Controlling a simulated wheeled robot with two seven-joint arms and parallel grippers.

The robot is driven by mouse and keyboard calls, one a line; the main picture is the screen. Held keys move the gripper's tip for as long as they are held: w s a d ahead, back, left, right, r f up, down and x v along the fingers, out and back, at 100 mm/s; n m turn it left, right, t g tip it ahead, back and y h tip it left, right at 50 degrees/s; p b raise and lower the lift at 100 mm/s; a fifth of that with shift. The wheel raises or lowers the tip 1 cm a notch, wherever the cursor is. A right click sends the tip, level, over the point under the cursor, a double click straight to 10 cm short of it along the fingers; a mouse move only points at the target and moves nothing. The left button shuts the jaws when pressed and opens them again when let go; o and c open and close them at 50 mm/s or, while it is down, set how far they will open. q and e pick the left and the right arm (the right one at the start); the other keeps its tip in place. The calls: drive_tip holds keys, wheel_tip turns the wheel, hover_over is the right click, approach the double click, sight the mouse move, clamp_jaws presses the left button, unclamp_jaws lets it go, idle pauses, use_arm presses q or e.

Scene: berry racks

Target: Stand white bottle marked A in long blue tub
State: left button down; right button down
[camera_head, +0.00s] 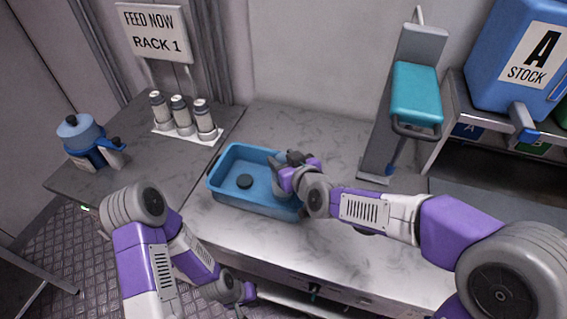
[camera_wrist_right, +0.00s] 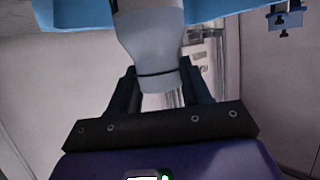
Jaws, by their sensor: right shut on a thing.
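The long blue tub (camera_head: 228,196) sits on the grey counter in the head view. My right gripper (camera_head: 283,174) is at the tub's right end, over its rim. In the right wrist view my right gripper (camera_wrist_right: 160,88) is shut on a white bottle (camera_wrist_right: 150,45), between its dark fingers. The bottle's mark does not show, and in the head view the gripper hides most of it. Blue tub wall (camera_wrist_right: 75,14) shows behind the bottle. I cannot tell whether the bottle touches the tub floor. My left gripper (camera_head: 240,292) is low, by the counter's front edge; its jaws are unclear.
Three white bottles (camera_head: 181,115) stand on a rack at the back left. A blue jug (camera_head: 84,140) is at the far left. A teal-padded stand (camera_head: 415,95) and a blue "A STOCK" container (camera_head: 500,85) are at right.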

drive_tip(key=shift+r, duration=0.15)
drive_tip(key=c, duration=1)
unclamp_jaws()
drive_tip(key=shift+f, duration=0.3)
drive_tip(key=o, duration=0.5)
drive_tip(key=shift+r, duration=0.2)
drive_tip(key=shift+s+r, duration=0.15)
drive_tip(key=shift+r, duration=0.1)
drive_tip(key=p+v, duration=0.4)
drive_tip(key=v, duration=0.7)
drive_tip(key=shift+s+d, duration=0.3)
